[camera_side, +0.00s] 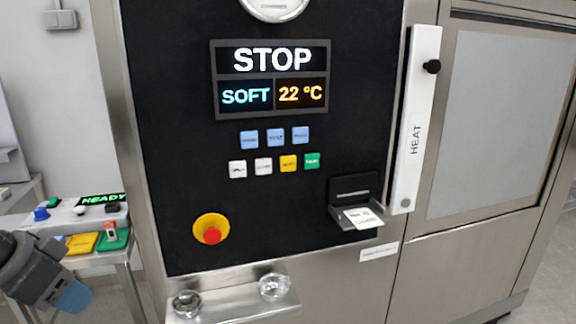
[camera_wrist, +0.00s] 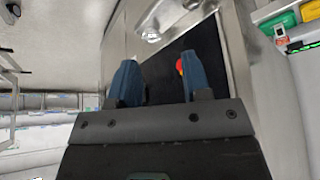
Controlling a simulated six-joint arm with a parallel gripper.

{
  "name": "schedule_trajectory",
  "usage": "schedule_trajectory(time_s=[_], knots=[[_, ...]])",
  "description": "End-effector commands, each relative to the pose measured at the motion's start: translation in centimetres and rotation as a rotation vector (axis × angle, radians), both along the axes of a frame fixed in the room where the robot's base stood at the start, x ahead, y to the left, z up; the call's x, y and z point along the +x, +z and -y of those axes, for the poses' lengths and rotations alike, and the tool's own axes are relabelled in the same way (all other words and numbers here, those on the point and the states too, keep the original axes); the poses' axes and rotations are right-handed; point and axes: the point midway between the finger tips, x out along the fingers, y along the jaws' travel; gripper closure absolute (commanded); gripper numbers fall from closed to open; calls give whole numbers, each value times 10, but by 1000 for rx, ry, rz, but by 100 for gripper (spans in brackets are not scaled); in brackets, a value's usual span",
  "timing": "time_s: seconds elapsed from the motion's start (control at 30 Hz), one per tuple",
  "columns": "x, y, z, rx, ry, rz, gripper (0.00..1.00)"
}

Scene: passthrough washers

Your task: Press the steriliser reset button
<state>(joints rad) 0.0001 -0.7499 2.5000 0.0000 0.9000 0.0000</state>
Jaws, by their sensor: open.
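The black control panel (camera_side: 160,110) has a display (camera_side: 271,78) reading STOP, SOFT and 22 °C. Below it are a row of blue buttons (camera_side: 275,137) and a row with two white buttons (camera_side: 263,166), a yellow button (camera_side: 288,163) and a green button (camera_side: 311,160). Their labels are too small to read surely, so I cannot tell which is reset. A red mushroom button (camera_side: 212,236) sits on a yellow base lower left; it also shows in the wrist view (camera_wrist: 180,66), partly behind a finger. My gripper (camera_wrist: 159,57) is open and empty, left of the panel and low in the side view (camera_side: 72,297).
A steel shelf (camera_side: 240,305) with two clear round items juts out below the panel. A printer slot with a paper slip (camera_side: 362,217) is at the panel's right. A white HEAT handle (camera_side: 415,120) stands beyond it. A side table holds coloured devices (camera_side: 110,238) near my gripper.

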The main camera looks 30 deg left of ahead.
Motion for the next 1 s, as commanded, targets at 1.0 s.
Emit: schedule_trajectory(time_s=[1.0], knots=[[0, 0, 0, 0, 0, 0, 100]])
